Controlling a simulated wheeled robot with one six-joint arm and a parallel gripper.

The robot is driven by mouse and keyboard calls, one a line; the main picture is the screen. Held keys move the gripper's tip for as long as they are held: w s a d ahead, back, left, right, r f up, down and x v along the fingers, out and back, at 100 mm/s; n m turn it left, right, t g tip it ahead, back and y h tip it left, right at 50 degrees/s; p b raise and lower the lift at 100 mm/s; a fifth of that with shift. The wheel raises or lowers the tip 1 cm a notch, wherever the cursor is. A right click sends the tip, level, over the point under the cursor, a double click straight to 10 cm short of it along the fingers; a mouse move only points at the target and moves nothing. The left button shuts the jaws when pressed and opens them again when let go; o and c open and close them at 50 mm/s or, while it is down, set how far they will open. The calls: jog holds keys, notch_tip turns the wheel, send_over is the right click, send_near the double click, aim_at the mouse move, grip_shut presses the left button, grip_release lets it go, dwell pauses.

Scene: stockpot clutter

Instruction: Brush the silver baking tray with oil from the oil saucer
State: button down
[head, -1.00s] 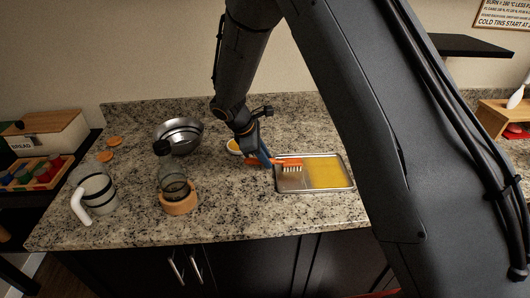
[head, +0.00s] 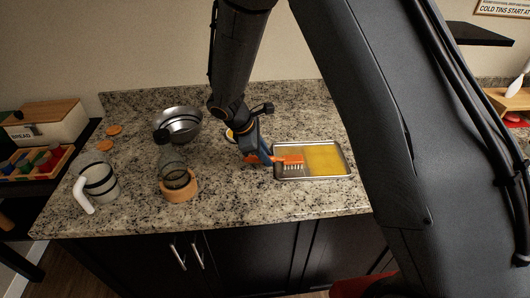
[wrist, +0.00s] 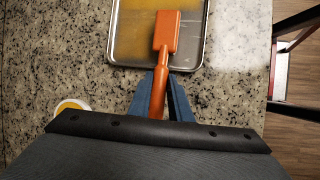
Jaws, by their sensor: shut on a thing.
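The silver baking tray (head: 347,174) lies flat on the counter, with yellow oil over its right and middle part in the head view. Its near edge also shows at the top of the wrist view (wrist: 196,62). My gripper (head: 266,158) is shut on the handle of an orange brush (head: 290,159). The brush head (wrist: 166,32) is over the left part of the tray, bristles down; I cannot tell whether they touch it. The oil saucer (wrist: 70,106), white with yellow oil, sits beside my gripper, and my arm partly hides it in the head view (head: 229,135).
Two orange discs (head: 113,130) lie behind. The counter in front of the tray is clear.

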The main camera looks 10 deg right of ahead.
jog(key=shift+s+a, duration=0.15)
jog(key=shift+s, duration=1.9)
dwell(1.0)
dwell(0.7)
jog(key=shift+w, duration=2.15)
jog(key=shift+f, duration=0.1)
jog(key=shift+w+d, duration=0.15)
jog(key=shift+w, duration=1)
jog(key=shift+w+d, duration=0.1)
jog(key=shift+w, duration=1)
jog(key=shift+b, duration=0.3)
